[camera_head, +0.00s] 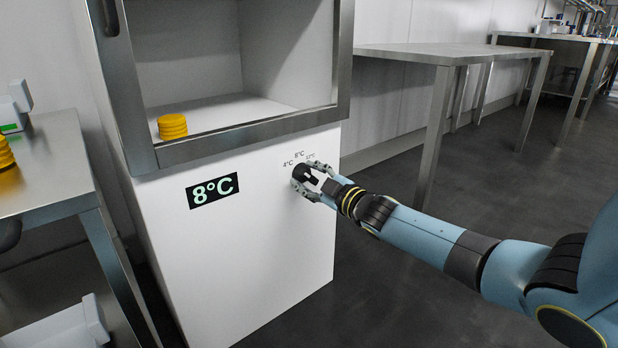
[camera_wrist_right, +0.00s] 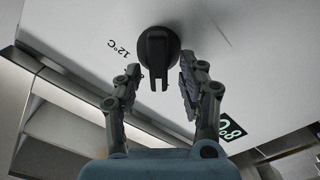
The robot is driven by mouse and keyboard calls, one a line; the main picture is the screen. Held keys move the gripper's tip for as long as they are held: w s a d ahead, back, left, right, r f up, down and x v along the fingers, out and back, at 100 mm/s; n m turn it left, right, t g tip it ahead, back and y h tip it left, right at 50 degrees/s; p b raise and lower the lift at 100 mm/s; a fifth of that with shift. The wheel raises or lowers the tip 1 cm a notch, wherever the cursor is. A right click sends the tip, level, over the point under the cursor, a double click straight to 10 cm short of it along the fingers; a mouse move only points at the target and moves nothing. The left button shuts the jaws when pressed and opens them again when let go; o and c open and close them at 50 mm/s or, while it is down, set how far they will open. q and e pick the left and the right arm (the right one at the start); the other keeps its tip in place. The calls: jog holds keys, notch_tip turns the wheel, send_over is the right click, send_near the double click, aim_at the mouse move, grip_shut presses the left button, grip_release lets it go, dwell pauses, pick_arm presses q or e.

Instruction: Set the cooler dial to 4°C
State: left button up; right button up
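The cooler (camera_head: 235,250) is a white cabinet with a steel-framed opening. Its black display (camera_head: 213,190) reads 8°C. The round dark dial (camera_head: 300,172) is on the front panel right of the display, below the marks 4°C, 8°C and 12°C. My right gripper (camera_head: 309,176) is at the dial. In the right wrist view, the dial (camera_wrist_right: 157,45) with its raised grip bar lies between the open fingers (camera_wrist_right: 159,75), with visible gaps on both sides. The 12°C mark shows beside it; the other marks are out of that view. My left gripper is not seen.
Yellow discs (camera_head: 172,126) are stacked inside the cooler. A steel table (camera_head: 45,150) with more yellow discs (camera_head: 5,155) stands at the left. Another steel table (camera_head: 440,52) is at the back right. The floor right of the cooler is clear.

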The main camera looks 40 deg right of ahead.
jog(key=s, duration=1.2)
jog(key=shift+d, duration=0.45)
